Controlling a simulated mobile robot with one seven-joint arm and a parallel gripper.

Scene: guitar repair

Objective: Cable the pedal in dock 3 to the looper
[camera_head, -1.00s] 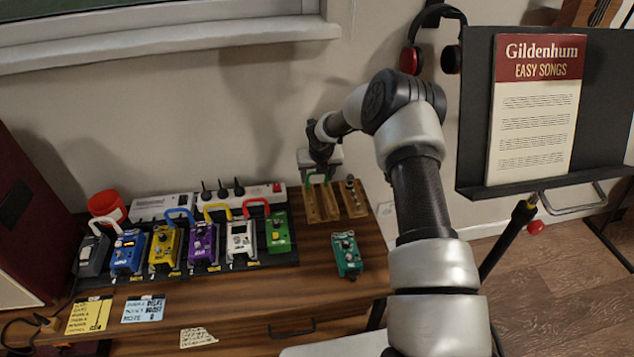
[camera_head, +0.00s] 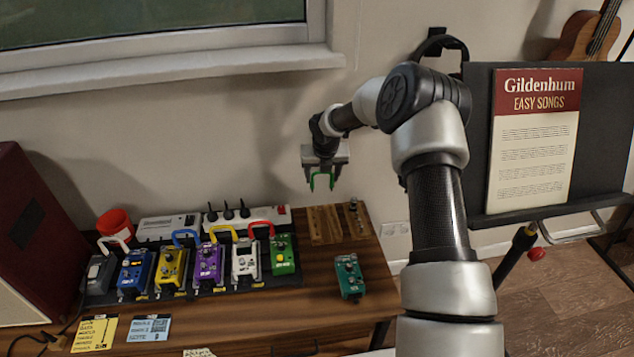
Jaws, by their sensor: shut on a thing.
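My gripper (camera_head: 322,179) is shut on a green U-shaped patch cable (camera_head: 312,182) and holds it in the air above the wooden rack (camera_head: 324,226). On the board stand a grey pedal (camera_head: 100,272), a blue pedal (camera_head: 134,270), a yellow pedal (camera_head: 170,267), a purple pedal (camera_head: 208,262), a white pedal (camera_head: 245,260) and a green pedal (camera_head: 283,255). White (camera_head: 113,240), blue (camera_head: 183,234), yellow (camera_head: 222,229) and red (camera_head: 262,223) cable loops arch behind them; their plug ends are hard to see. Dock numbers and pedal names are too small to read.
A teal pedal (camera_head: 349,277) lies alone on the right of the wooden bench (camera_head: 315,305). A power strip (camera_head: 235,219) with black plugs runs behind the board. A red cup (camera_head: 115,223) is at the left. A music stand (camera_head: 480,140) stands right of my arm.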

